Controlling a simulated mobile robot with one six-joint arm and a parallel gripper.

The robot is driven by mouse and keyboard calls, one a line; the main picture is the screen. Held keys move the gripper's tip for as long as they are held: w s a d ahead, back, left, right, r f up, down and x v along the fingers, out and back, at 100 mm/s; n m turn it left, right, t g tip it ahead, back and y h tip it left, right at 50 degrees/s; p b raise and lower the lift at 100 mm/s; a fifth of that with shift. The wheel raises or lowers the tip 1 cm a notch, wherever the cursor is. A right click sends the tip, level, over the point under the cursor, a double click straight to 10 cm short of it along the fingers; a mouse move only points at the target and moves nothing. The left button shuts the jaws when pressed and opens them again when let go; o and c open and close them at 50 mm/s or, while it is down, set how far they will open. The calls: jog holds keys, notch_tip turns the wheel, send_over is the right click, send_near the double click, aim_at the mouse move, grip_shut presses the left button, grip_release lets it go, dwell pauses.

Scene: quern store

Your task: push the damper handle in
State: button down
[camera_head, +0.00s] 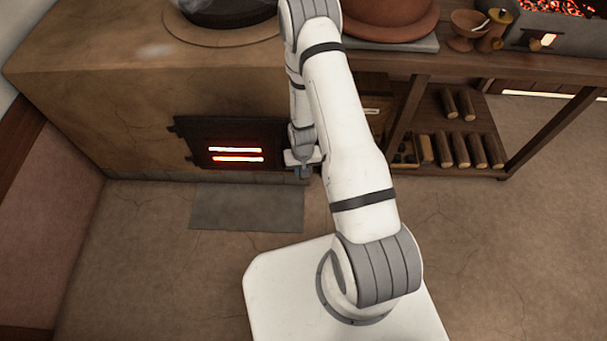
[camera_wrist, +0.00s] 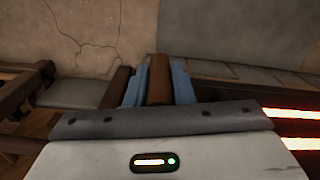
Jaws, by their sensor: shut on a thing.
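The damper handle (camera_wrist: 158,88) is a brown wooden bar standing upright in the wrist view, between the two blue fingers of my gripper (camera_wrist: 158,72). The fingers are shut on it. In the head view my gripper (camera_head: 303,172) is low at the right edge of the dark stove door (camera_head: 198,140). The handle is hidden there by my gripper and arm. The door has two glowing slots (camera_head: 236,154), which show in part at the right of the wrist view (camera_wrist: 292,128).
The clay stove body (camera_head: 110,110) surrounds the door, with a grey floor slab (camera_head: 245,207) in front. To the right, a wooden bench (camera_head: 480,67) has several logs (camera_head: 460,150) on its lower shelf. A brazier (camera_head: 590,33) stands on top. The floor at right is clear.

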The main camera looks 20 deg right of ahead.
jog(key=c, duration=1.3)
grip_release()
jog(key=shift+o, duration=0.2)
notch_tip(320, 180, up, 8)
jog(key=p, duration=0.2)
jog(key=shift+f+p, duration=0.1)
jog(key=shift+p, duration=0.25)
jog(key=shift+c, duration=0.3)
